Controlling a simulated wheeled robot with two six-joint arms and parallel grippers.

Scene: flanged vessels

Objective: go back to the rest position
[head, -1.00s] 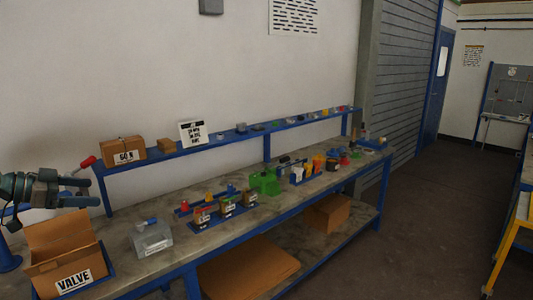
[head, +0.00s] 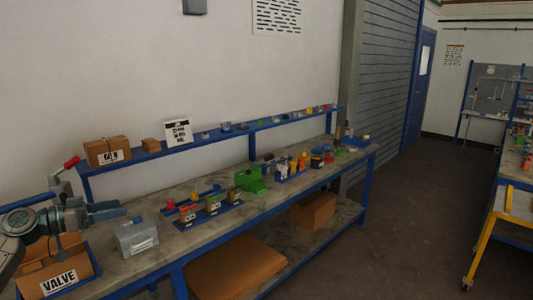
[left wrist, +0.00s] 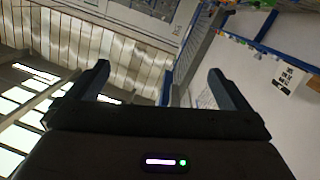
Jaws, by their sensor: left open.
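My left gripper (head: 118,209) reaches in from the left in the head view. My arm hides part of the VALVE box's top. My right gripper is in neither view.
The bench (head: 155,268) holds several small parts. A raised blue shelf (head: 165,152) runs behind. A red-handled fitting (head: 71,162) is near my arm. The floor (head: 400,235) to the right is open.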

